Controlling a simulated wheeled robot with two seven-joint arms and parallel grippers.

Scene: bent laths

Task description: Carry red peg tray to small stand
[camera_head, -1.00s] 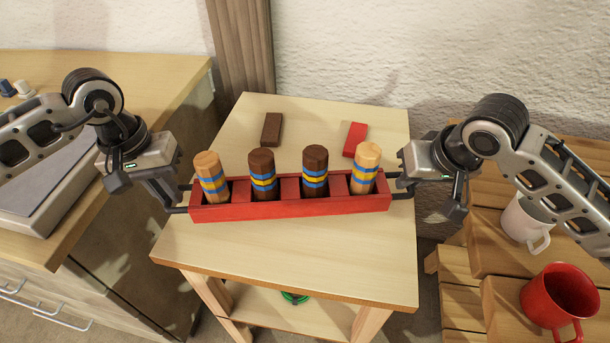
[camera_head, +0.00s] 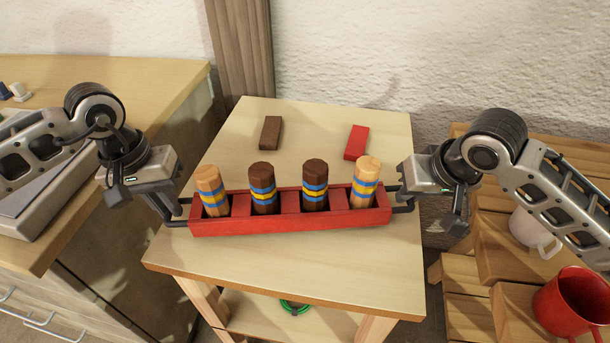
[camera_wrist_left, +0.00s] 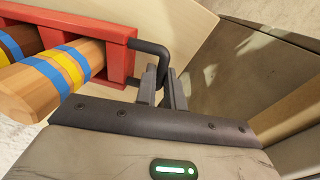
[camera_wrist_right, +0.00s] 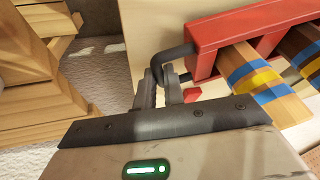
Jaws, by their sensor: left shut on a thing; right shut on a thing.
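The red peg tray (camera_head: 290,224) is a long red box with compartments and a dark handle at each end. It holds two light pegs and two dark brown pegs, all with blue and yellow bands. It is at the small stand's light wooden top (camera_head: 300,265); I cannot tell whether it touches it. My left gripper (camera_head: 176,212) is shut on the left handle, seen in the left wrist view (camera_wrist_left: 150,47). My right gripper (camera_head: 402,200) is shut on the right handle, seen in the right wrist view (camera_wrist_right: 172,53).
A brown block (camera_head: 270,132) and a red block (camera_head: 356,142) lie on the stand top behind the tray. A wooden cabinet (camera_head: 130,70) stands left. Slatted wooden steps (camera_head: 465,270) at right hold a white mug (camera_head: 535,235) and a red mug (camera_head: 570,300). A green ring (camera_head: 294,307) lies on the lower shelf.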

